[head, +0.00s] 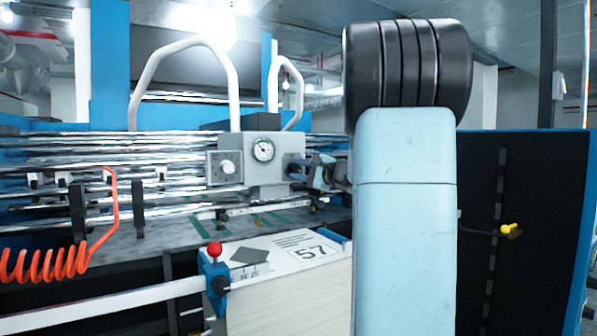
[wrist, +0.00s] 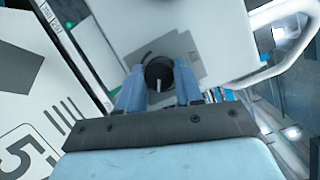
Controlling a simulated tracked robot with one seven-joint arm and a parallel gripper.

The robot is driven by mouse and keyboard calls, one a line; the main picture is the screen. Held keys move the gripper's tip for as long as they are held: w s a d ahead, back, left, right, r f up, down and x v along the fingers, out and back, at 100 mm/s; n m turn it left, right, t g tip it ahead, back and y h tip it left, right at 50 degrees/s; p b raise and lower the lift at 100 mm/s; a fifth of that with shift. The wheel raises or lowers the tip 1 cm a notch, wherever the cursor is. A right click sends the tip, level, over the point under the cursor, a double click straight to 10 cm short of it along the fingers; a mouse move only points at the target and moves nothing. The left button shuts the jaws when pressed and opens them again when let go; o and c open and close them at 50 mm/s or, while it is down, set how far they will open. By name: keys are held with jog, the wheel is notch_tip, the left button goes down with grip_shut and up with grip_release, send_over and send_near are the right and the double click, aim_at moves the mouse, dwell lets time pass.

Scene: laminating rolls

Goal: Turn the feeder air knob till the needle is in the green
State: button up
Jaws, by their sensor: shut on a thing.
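The air gauge (head: 263,150) has a round white dial on the front of a grey box (head: 265,178) in the head view. Its needle is too small to read against any green band. The black feeder air knob (wrist: 158,72) with a pale pointer line shows in the wrist view, on a grey plate. My gripper (wrist: 160,88) is shut on the knob, one blue finger on each side. In the head view my gripper (head: 303,170) is at the right side of the gauge box, and the knob is mostly hidden there.
A smaller panel with a pale dial (head: 227,168) sits left of the gauge. White tube rails (head: 183,45) arch above. A paper stack (head: 290,285) marked 57 and a red-topped blue clamp (head: 215,270) stand below. An orange coiled hose (head: 45,265) hangs left.

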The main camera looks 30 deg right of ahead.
jog(key=shift+f+m+t, duration=0.25)
jog(key=shift+m+t, duration=0.05)
jog(key=shift+m, duration=0.6)
jog(key=shift+f+m+t, duration=0.2)
jog(key=shift+m+t, duration=0.1)
jog(key=shift+m, duration=0.6)
jog(key=o, duration=0.8)
jog(key=shift+o, duration=1.1)
jog(key=shift+r, duration=0.2)
jog(key=v, duration=1.3)
jog(key=shift+s, duration=0.35)
jog(key=shift+f, duration=0.1)
